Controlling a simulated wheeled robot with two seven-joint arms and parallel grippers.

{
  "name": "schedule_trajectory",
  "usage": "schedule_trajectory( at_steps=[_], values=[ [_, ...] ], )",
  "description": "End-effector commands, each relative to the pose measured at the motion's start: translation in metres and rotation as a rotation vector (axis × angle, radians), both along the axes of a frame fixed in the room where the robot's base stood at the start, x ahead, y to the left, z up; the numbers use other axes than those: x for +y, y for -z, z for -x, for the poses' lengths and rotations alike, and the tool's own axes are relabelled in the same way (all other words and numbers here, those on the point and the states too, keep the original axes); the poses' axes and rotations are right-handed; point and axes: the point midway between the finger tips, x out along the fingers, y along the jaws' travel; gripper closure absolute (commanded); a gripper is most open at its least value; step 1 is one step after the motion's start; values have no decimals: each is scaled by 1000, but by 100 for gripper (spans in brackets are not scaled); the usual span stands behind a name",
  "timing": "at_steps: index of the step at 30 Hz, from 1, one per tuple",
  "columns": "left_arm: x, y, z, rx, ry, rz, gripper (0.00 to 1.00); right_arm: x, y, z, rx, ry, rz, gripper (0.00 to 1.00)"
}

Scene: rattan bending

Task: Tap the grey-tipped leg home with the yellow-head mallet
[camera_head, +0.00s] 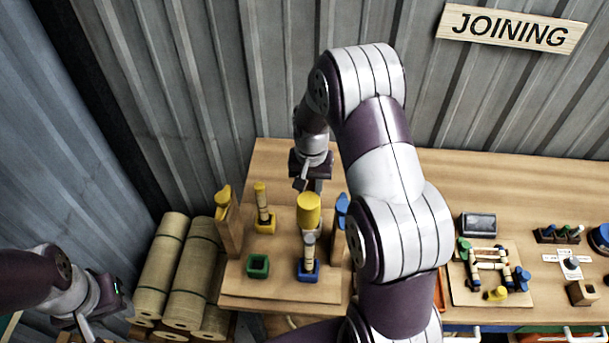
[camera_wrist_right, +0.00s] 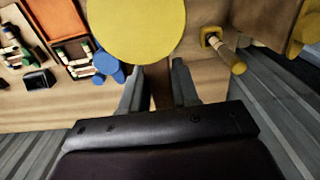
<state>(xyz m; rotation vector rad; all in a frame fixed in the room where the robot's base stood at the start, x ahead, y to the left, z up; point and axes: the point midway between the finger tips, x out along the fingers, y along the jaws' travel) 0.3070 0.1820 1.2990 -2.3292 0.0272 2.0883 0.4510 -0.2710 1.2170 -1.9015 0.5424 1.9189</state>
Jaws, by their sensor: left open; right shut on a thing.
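The yellow-head mallet (camera_head: 308,210) is held by my right gripper (camera_head: 312,185), whose fingers are shut on its brown handle. The large yellow head (camera_wrist_right: 137,25) fills the top of the right wrist view, ahead of the fingers (camera_wrist_right: 158,90). In the head view the mallet's head shows just above the grey-tipped leg (camera_head: 309,246); I cannot tell whether they touch. That leg stands upright in a blue socket (camera_head: 308,271). My left gripper (camera_head: 98,318) is open and empty at the lower left, away from the work.
A yellow-topped leg (camera_head: 261,200) stands in a yellow socket (camera_head: 265,225). A green socket (camera_head: 258,265) is empty. Wooden posts flank the board, with a blue piece (camera_head: 342,208) at the right one. Rattan rolls (camera_head: 190,275) lie left; a small frame assembly (camera_head: 490,270) lies right.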

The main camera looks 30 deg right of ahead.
Motion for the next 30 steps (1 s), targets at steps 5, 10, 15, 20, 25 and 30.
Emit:
schedule_trajectory(
  at_steps=[5,10,15,20,25,30],
  values=[
    [0,13,0,0,0,0,57,0,15,0,0,0,0,100],
    [0,29,1,1,0,0,57,0,35,0,0,0,0,100],
    [0,43,1,0,0,0,57,0,54,1,1,0,-1,100],
    [0,52,1,1,0,0,57,0,68,0,-1,0,1,100],
    [0,42,1,0,0,0,57,0,57,1,-1,0,1,100],
    [0,26,0,0,0,0,57,0,39,3,-1,0,1,100]
  ],
)
